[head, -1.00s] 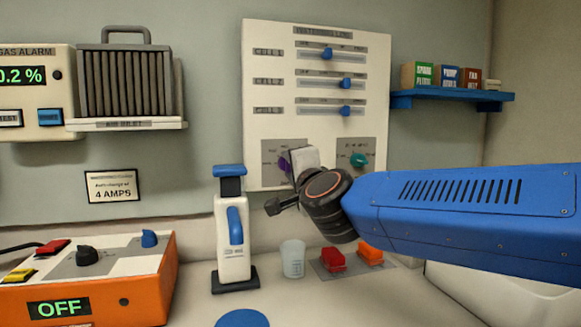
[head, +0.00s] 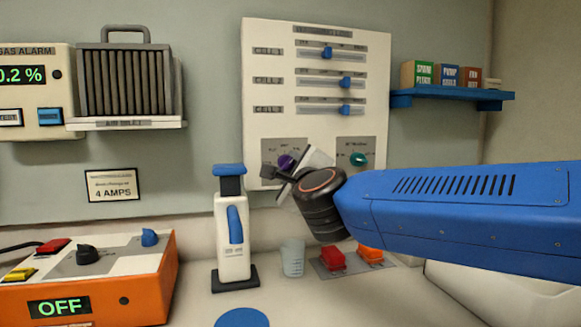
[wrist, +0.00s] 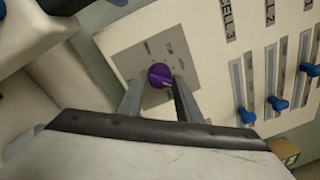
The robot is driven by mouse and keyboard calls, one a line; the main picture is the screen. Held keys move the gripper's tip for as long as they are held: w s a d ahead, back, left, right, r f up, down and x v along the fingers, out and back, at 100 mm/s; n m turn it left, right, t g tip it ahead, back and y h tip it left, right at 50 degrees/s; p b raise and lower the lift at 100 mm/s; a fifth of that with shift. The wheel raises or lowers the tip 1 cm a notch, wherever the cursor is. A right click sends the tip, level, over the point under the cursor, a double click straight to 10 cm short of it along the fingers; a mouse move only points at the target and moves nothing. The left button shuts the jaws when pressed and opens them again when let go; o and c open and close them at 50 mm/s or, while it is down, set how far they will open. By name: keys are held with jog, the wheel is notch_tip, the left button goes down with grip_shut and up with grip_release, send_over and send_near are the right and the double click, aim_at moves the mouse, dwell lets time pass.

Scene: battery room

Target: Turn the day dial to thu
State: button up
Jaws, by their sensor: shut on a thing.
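The purple dial (head: 286,160) sits on a grey plate (head: 269,153) at the lower left of the white wall panel. I take it as the day dial, but the small lettering round it is too blurred to read. In the wrist view the dial (wrist: 160,75) lies between the two fingertips of my gripper (wrist: 158,84). My gripper is shut on the dial, one finger on each side. In the head view my gripper (head: 291,170) reaches the panel from the lower right and covers part of the plate. I cannot tell which day the dial points at.
A teal dial (head: 358,159) is on the panel to the right. Sliders with blue knobs (head: 327,53) are above. A blue shelf (head: 450,97) is at right.

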jog(key=shift+f, duration=0.25)
dwell(0.3)
jog(key=o, duration=1)
jog(key=shift+r+m, duration=0.1)
jog(key=shift+m, duration=0.2)
jog(key=shift+v, duration=8.7)
jog(key=shift+r, duration=0.1)
